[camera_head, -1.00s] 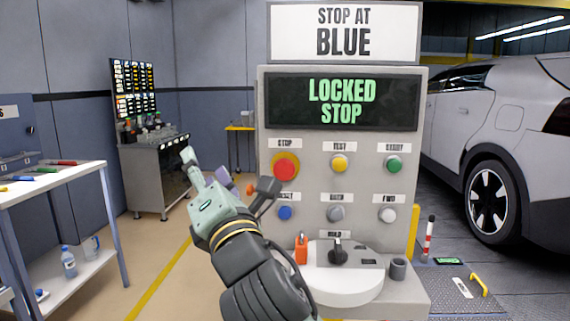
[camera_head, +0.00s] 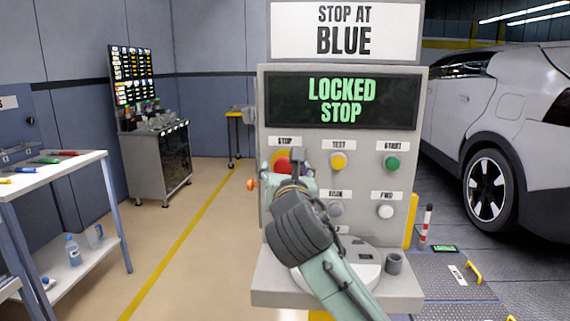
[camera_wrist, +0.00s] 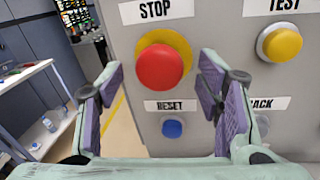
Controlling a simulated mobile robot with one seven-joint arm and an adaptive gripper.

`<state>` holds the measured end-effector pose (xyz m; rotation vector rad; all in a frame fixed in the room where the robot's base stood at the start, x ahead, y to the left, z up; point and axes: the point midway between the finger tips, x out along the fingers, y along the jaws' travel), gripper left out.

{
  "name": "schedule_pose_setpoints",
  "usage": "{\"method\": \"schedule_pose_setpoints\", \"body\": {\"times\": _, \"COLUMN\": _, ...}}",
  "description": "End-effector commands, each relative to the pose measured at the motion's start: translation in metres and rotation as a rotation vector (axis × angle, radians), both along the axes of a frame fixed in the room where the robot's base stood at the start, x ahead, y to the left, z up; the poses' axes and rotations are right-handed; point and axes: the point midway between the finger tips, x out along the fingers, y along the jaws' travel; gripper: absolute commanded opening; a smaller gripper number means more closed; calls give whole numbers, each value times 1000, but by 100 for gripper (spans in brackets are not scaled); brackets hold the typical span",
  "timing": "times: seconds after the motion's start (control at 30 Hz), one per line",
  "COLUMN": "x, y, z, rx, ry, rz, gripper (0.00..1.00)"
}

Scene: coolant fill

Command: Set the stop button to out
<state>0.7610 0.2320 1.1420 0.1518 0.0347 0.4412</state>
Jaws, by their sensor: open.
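The stop button (camera_wrist: 160,66) is a red mushroom knob on a yellow ring, below the STOP label on the grey panel. In the head view the stop button (camera_head: 282,161) is partly hidden behind my gripper (camera_head: 285,168). In the wrist view my gripper (camera_wrist: 163,90) is open, with its purple-padded fingers spread left and right of the red knob and a little below it. The screen (camera_head: 341,101) reads LOCKED STOP.
The blue reset button (camera_wrist: 172,128) sits just below the stop button. The yellow test button (camera_wrist: 281,43) is to its right. A green start button (camera_head: 392,163) and white button (camera_head: 386,212) are farther right. A white side table (camera_head: 55,172) stands left; floor between is clear.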

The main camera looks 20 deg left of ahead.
Motion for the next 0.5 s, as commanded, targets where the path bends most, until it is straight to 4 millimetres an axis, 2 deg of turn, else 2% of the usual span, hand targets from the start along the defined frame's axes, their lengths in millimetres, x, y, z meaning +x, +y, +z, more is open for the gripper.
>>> {"method": "schedule_pose_setpoints", "body": {"times": 0.17, "x": 12, "y": 6, "z": 0, "rx": 1, "ry": 0, "rz": 0, "gripper": 60}}
{"method": "schedule_pose_setpoints", "body": {"times": 0.43, "x": 14, "y": 7, "z": -1, "rx": 1, "ry": 0, "rz": 0, "gripper": 60}}
{"method": "schedule_pose_setpoints", "body": {"times": 0.5, "x": 14, "y": 7, "z": -1, "rx": 1, "ry": 0, "rz": 0, "gripper": 56}}
